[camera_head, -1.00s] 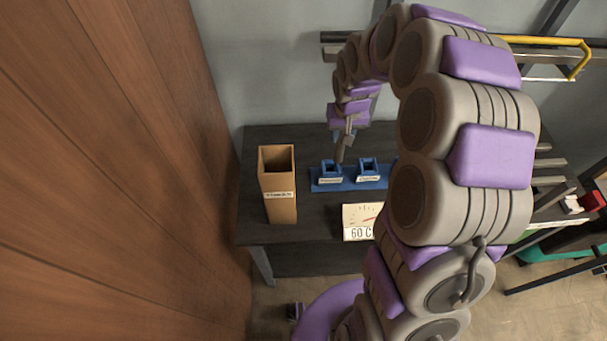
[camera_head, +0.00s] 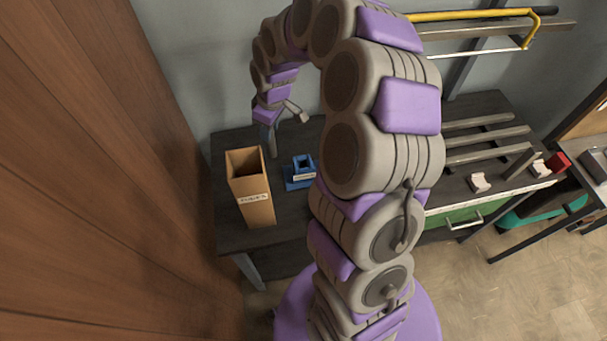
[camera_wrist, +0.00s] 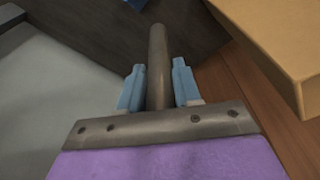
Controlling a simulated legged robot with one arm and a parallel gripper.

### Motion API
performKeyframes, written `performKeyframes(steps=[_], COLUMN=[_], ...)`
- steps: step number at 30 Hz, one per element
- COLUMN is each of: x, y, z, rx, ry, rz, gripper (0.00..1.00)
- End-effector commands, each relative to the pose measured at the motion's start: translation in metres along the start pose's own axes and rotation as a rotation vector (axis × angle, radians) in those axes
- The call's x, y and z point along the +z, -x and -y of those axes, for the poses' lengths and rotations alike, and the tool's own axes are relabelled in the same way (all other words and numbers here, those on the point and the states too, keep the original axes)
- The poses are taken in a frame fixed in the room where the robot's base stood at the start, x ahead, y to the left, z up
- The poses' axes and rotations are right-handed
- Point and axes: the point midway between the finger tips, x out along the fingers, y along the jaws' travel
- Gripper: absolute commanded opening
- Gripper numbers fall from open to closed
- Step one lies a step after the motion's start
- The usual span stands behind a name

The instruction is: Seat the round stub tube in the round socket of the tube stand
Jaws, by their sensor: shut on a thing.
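The grey round stub tube (camera_wrist: 157,45) stands between the pale blue fingers of my gripper (camera_wrist: 158,84) in the wrist view, pointing away from the palm. My gripper is shut on it. In the head view my gripper (camera_head: 269,134) hangs above the dark table with the tube pointing down, behind and left of the tube stand. The blue tube stand (camera_head: 292,184) lies on the table with one square-topped blue socket block (camera_head: 303,167) visible. The rest of the stand is hidden behind my arm. The tube is apart from the stand.
A tall open cardboard box (camera_head: 252,200) stands left of the stand, close to my gripper; its edge shows in the wrist view (camera_wrist: 285,45). A brown wooden panel (camera_head: 110,180) fills the left. Grey rails (camera_head: 485,138) and white blocks (camera_head: 480,182) lie at the right.

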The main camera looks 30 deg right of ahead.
Motion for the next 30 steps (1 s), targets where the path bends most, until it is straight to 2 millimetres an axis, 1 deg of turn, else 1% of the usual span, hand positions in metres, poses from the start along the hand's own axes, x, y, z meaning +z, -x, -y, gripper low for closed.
performKeyframes(steps=[8,15,21,25,30], x=[0.024,0.050,0.070,0.079,0.084], y=[-0.004,-0.006,-0.009,-0.010,-0.012], z=[-0.018,-0.035,-0.044,-0.048,-0.049], rx=[-0.050,-0.095,-0.131,-0.144,-0.153], ry=[0.327,0.615,0.835,0.935,0.999], rz=[0.001,-0.002,0.001,0.000,0.001], gripper=[0.00,0.00,0.00,0.00,0.00])
